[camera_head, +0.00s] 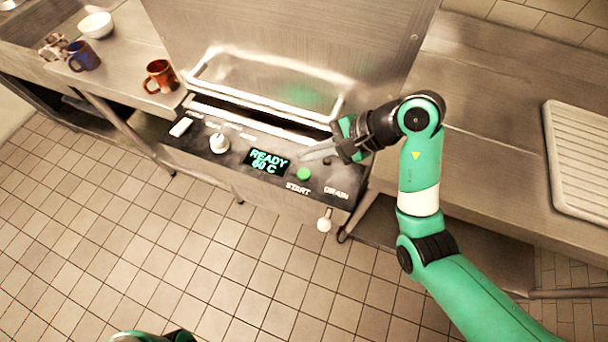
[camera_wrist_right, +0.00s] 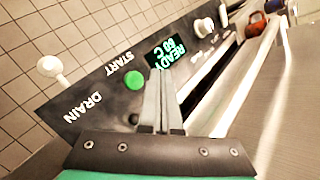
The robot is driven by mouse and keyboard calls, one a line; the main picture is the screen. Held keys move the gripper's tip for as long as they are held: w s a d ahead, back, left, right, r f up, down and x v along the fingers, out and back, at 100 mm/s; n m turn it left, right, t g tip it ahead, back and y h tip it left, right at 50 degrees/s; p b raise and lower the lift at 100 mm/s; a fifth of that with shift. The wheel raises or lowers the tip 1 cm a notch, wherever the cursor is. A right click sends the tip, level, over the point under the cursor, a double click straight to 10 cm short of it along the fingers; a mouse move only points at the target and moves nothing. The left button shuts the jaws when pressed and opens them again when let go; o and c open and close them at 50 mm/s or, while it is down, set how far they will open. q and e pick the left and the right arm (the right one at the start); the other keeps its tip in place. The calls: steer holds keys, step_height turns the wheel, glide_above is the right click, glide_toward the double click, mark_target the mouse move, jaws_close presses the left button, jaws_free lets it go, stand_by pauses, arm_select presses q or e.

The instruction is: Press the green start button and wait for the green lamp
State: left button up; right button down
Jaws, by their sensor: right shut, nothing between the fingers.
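The green start button (camera_head: 304,173) sits on the dark front panel of the machine, above the word START. It also shows in the right wrist view (camera_wrist_right: 133,79). The display (camera_head: 268,162) beside it reads READY 60 C in green. My right gripper (camera_head: 304,157) is shut and empty, its fingertips just behind the button and near the display. In the right wrist view the fingertips (camera_wrist_right: 163,72) lie beside the button, apart from it in the picture. No separate lit green lamp shows. A sliver of my left arm shows at the bottom edge; its gripper is out of view.
A white knob (camera_head: 219,143) and a ball-ended drain lever (camera_head: 324,222) stick out of the panel. The steel hood (camera_head: 300,40) with its bar handle stands behind. Mugs, including a red-brown one (camera_head: 161,76), stand at left. A ribbed rack (camera_head: 582,155) lies at right.

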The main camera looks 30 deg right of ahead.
mark_target(309, 173)
steer(key=shift+f+b, duration=1.2)
steer(key=shift+f, duration=0.95)
steer(key=shift+f+b, duration=0.3)
steer(key=shift+f, duration=0.15)
steer(key=shift+f+b, duration=0.35)
steer(key=shift+f, duration=0.15)
stand_by(0.7)
steer(key=shift+r+p, duration=0.8)
steer(key=shift+r, duration=0.15)
step_height(309, 173, up, 5)
steer(key=p, duration=0.4)
steer(key=shift+r, duration=0.1)
